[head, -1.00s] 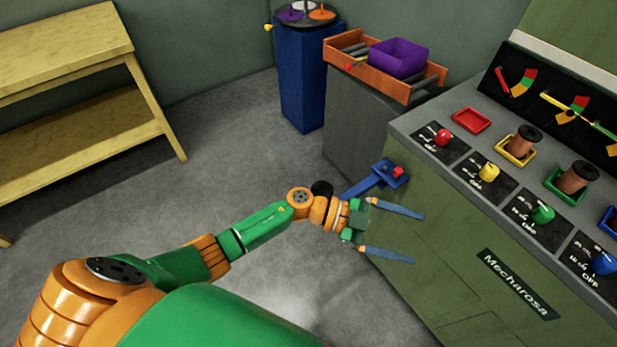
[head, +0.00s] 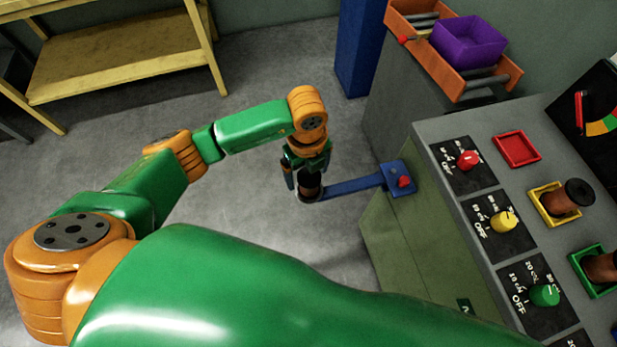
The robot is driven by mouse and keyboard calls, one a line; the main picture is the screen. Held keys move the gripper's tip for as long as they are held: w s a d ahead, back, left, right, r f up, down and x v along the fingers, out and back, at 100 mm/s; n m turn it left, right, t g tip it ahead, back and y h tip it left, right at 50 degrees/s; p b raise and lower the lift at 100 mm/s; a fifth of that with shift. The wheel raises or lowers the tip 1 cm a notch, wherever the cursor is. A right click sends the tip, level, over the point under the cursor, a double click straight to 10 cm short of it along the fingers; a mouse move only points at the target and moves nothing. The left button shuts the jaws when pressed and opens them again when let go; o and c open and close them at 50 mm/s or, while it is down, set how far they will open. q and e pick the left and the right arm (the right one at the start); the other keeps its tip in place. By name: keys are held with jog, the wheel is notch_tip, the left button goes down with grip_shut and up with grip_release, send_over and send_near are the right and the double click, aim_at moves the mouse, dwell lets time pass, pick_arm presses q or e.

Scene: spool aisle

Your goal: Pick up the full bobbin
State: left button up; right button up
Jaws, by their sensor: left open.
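A dark-topped brown bobbin (head: 309,187) stands at the free end of a blue arm (head: 352,186) that juts from the side of the green machine. My left gripper (head: 307,176) points down over this bobbin. Its blue fingers are open, one on each side of the bobbin's upper part. Whether they touch it I cannot tell, and the gripper hides part of its top. Two other brown bobbins stand on the console: one in a yellow tray (head: 547,212), one in a green tray (head: 589,281). My right gripper is out of view.
The red tray (head: 517,149) on the console is empty. Red, yellow and green knobs line the console front. An orange roller rack (head: 455,78) holds a purple bin (head: 469,40) behind. A yellow shelf (head: 120,60) stands at the back left, with bare floor before it.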

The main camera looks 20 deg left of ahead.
pick_arm(q)
notch_tip(320, 180, down, 3)
jog(key=shift+d+r, duration=0.15)
jog(key=shift+r, duration=0.05)
grip_shut()
